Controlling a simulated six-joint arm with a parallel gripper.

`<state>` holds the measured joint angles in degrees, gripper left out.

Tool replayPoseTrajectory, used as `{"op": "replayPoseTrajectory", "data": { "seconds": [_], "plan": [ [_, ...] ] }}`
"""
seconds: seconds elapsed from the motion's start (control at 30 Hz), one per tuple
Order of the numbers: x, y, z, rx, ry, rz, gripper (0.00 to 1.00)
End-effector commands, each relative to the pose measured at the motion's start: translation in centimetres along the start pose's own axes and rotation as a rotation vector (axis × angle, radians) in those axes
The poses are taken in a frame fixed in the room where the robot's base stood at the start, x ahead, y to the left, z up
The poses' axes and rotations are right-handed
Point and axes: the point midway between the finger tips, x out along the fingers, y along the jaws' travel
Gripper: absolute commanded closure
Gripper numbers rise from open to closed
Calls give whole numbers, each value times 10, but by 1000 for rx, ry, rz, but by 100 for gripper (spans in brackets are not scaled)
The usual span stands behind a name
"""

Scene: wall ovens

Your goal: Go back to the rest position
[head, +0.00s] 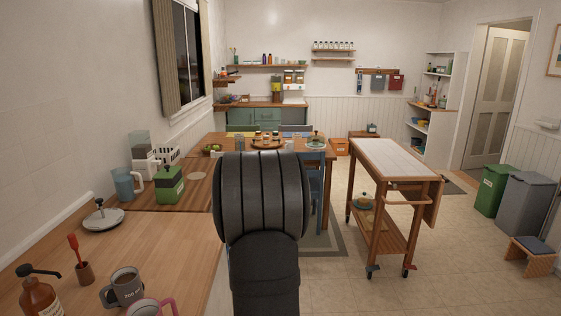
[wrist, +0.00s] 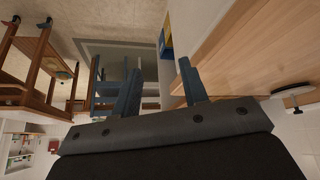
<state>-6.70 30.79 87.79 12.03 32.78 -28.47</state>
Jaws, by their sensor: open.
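My gripper (wrist: 159,68) shows in the wrist view with its two blue-grey fingers apart and nothing between them. It is open and empty, in the air near the edge of the wooden counter (wrist: 255,50). In the head view my dark grey arm rises in the middle, to the right of the counter (head: 140,245), and hides the gripper. No ovens show in either view.
On the counter stand a green canister (head: 169,185), a blue pitcher (head: 127,185), a pan lid (head: 103,219), a grey mug (head: 123,288) and a soap bottle (head: 40,299). A wheeled cart (head: 385,158) stands right of my arm. Floor between is open.

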Motion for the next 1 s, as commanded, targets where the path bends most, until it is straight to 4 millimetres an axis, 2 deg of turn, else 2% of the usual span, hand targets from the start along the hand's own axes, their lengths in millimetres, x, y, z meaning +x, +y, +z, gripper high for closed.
{"op": "replayPoseTrajectory", "data": {
  "seconds": [0.2,0.57,0.73,1.0],
  "plan": [
    [-5,27,37,63,-2,38,60],
    [-15,61,98,163,-4,102,60],
    [-17,39,75,118,5,76,60],
    [-20,23,60,90,7,56,60]
  ]
}}
